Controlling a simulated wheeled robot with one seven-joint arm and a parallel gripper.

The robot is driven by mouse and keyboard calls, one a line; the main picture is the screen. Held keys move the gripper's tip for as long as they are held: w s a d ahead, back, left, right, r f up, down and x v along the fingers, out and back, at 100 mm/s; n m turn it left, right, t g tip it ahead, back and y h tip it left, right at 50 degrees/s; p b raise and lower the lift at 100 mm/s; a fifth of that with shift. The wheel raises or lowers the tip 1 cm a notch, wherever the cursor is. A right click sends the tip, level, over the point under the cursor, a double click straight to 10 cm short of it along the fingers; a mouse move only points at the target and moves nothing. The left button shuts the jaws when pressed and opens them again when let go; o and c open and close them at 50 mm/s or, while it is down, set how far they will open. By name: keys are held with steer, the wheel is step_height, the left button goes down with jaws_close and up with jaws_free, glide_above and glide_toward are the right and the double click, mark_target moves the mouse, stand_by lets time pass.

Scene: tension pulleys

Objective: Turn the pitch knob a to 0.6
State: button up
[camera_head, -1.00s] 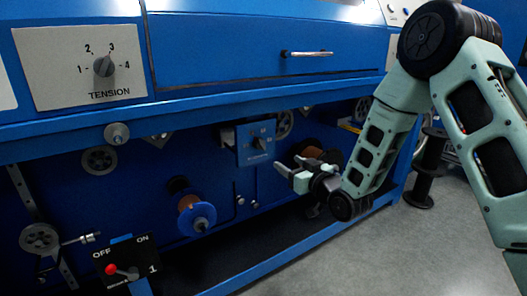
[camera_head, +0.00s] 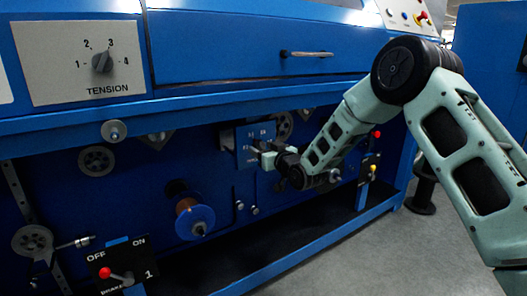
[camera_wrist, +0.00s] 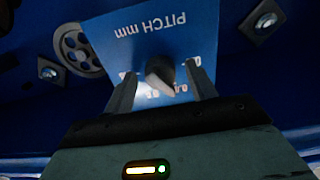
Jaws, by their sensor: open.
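The pitch knob (camera_wrist: 160,76) is a grey pointer knob on a blue plate (camera_wrist: 140,37) lettered "PITCH mm", upside down in the wrist view. My gripper (camera_wrist: 161,82) is open, with one finger on each side of the knob. I cannot tell whether the fingers touch it. The scale numbers near the knob are partly hidden and too blurred to read. In the head view my gripper (camera_head: 257,153) is in front of the blue plate (camera_head: 243,137) and covers the knob.
A wooden spool with a blue flange (camera_head: 195,220) is left of my gripper. A tension dial (camera_head: 102,62) is on the upper panel. A red-knobbed brake switch (camera_head: 106,273) is at lower left.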

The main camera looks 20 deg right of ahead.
steer(key=shift+c, duration=0.4)
steer(key=c, duration=0.9)
steer(key=m+p, duration=0.2)
steer(key=m, duration=0.4)
steer(key=shift+p, duration=0.3)
steer(key=m+p, duration=0.1)
steer(key=m, duration=0.4)
steer(key=shift+p, duration=0.3)
steer(key=shift+s+m, duration=0.1)
steer(key=shift+m, duration=0.4)
steer(key=o, duration=1)
